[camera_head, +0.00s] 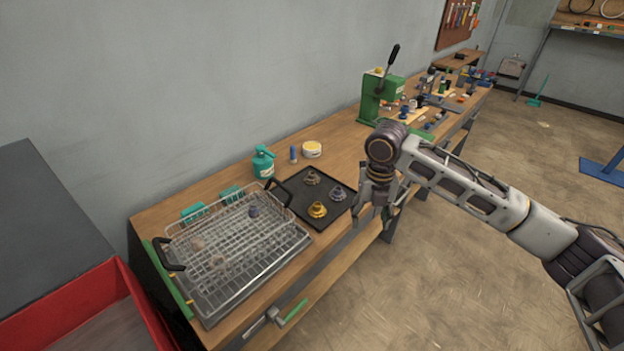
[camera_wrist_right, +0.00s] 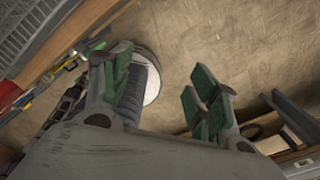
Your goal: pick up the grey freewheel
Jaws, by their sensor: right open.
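The grey freewheel (camera_head: 338,194) sits on the black mat (camera_head: 293,190) on the bench, towards the mat's right side. A gold freewheel (camera_head: 317,210) and a brownish one (camera_head: 312,178) sit on the same mat. My right gripper (camera_head: 372,214) is open and empty, pointing down just right of the mat near the bench's front edge, apart from the grey freewheel. Its open green-padded fingers show in the right wrist view (camera_wrist_right: 162,82), with floor beyond them; no freewheel can be made out there. My left gripper is not in view.
A wire basket (camera_head: 290,242) with dark handles and a few small parts stands left of the mat. Behind are a teal can (camera_head: 263,163), a blue cylinder (camera_head: 293,154) and a yellow-white tub (camera_head: 312,149). A green press (camera_head: 380,98) stands further along the bench.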

